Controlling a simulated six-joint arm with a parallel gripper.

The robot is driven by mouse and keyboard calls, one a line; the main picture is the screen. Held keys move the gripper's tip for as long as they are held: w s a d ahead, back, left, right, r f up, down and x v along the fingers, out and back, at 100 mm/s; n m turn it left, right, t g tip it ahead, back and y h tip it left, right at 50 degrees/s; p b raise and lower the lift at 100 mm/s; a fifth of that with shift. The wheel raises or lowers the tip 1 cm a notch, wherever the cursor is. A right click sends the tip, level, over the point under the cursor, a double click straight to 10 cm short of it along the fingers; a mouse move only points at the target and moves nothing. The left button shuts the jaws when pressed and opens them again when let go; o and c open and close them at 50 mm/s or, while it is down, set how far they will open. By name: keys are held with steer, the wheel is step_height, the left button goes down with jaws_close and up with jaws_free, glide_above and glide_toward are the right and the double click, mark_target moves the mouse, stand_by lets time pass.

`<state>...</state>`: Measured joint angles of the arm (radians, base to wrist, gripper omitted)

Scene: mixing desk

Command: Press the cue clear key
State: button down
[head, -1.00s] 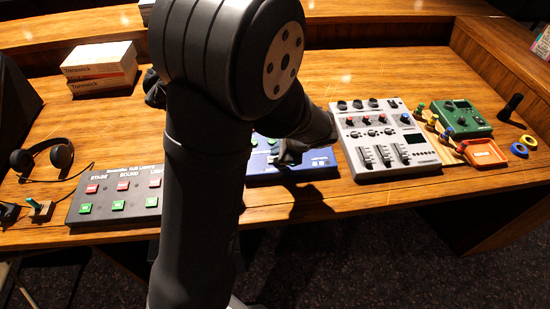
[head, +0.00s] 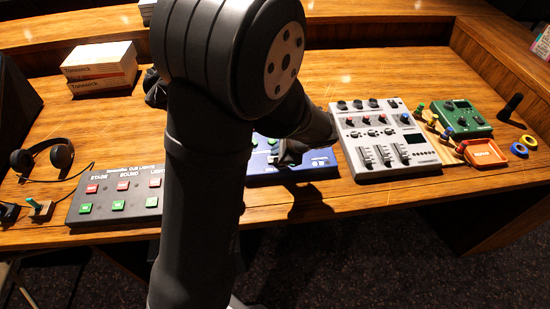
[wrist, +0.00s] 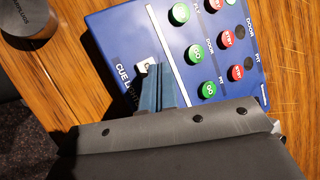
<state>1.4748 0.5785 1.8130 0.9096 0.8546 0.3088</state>
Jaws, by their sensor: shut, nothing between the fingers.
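The blue panel (head: 318,163) lies on the desk, partly behind my arm in the head view. In the wrist view the blue panel (wrist: 112,25) has a pale square key (wrist: 145,66) to the left of a white dividing line. Lettering starting "CUE L" runs beside it, partly hidden; I cannot read a full "cue clear" label. My gripper (wrist: 155,68) is shut and empty, its fingertips right at the lower right edge of the pale key and covering part of it. I cannot tell whether they touch. In the head view my gripper (head: 287,158) is over the blue panel.
Green and red buttons (wrist: 208,89) stand to the right of the dividing line. A dark round knob-like object (wrist: 28,18) is on the wood beside the panel. The grey mixer (head: 385,150) stands to the right, the cue-lights box (head: 112,203) to the left.

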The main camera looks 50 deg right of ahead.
steer(key=shift+f, duration=0.4)
steer(key=shift+f, duration=0.35)
stand_by(0.7)
steer(key=shift+r, duration=0.8)
steer(key=shift+r, duration=2.5)
steer(key=shift+f, duration=0.1)
step_height(320, 180, up, 4)
steer(key=shift+r, duration=0.1)
